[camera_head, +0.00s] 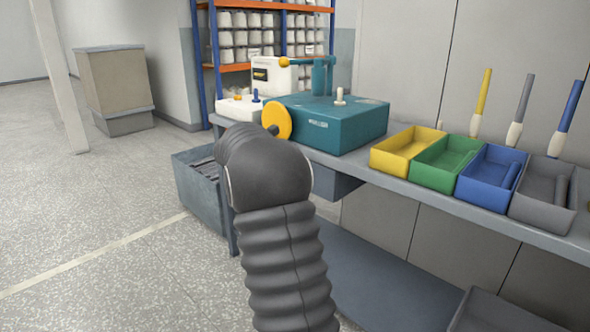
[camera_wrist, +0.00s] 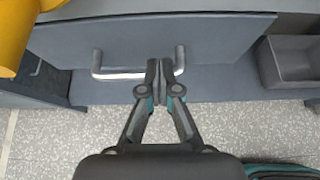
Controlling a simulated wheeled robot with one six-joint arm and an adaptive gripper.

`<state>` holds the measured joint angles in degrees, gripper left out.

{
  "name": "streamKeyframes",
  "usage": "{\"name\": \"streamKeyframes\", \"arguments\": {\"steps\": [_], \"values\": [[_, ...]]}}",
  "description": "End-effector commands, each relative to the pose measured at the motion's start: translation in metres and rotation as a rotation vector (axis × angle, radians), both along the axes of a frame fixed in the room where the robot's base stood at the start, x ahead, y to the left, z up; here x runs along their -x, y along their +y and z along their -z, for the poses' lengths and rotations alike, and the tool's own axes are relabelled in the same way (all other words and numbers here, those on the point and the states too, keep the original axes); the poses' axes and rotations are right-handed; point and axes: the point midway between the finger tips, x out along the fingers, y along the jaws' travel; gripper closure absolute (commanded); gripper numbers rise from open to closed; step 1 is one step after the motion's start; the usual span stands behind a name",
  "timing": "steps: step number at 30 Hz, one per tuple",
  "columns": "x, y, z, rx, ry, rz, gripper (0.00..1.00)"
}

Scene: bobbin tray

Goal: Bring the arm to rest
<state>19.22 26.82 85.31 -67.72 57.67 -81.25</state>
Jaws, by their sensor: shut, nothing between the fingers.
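My gripper (camera_wrist: 159,82) shows in the wrist view with its fingers together and nothing between them. Its fingertips lie over the metal bar handle (camera_wrist: 119,74) of a grey-blue drawer front (camera_wrist: 220,45); I cannot tell whether they touch it. In the head view my arm, dark and ribbed, rises from the bottom centre and hides the gripper. The drawer (camera_head: 335,184) shows under the bench beside my arm.
The bench (camera_head: 420,188) holds a teal winding machine (camera_head: 340,125) with a yellow wheel (camera_head: 277,122), and yellow (camera_head: 392,163), green (camera_head: 428,178), blue (camera_head: 475,193) and grey (camera_head: 527,207) trays. A grey bin (camera_head: 200,193) stands left. The floor at left is clear.

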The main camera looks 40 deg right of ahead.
Motion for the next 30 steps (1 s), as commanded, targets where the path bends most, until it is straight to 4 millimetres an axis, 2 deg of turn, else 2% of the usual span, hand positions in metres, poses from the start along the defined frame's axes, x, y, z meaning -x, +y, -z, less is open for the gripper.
{"name": "streamKeyframes", "arguments": {"steps": [3,9,18,23,26,30], "values": [[0.001,0.019,-0.01,0.0,-0.001,-0.002,1.0],[0.004,0.035,-0.02,-0.001,0.0,0.004,1.0],[0.006,0.038,-0.021,-0.002,-0.001,0.009,1.0],[0.005,0.039,-0.021,-0.016,-0.091,0.056,1.0],[0.006,0.044,-0.008,-0.076,-0.21,0.132,1.0],[0.023,0.063,0.038,-0.212,-0.353,0.296,1.0]]}}
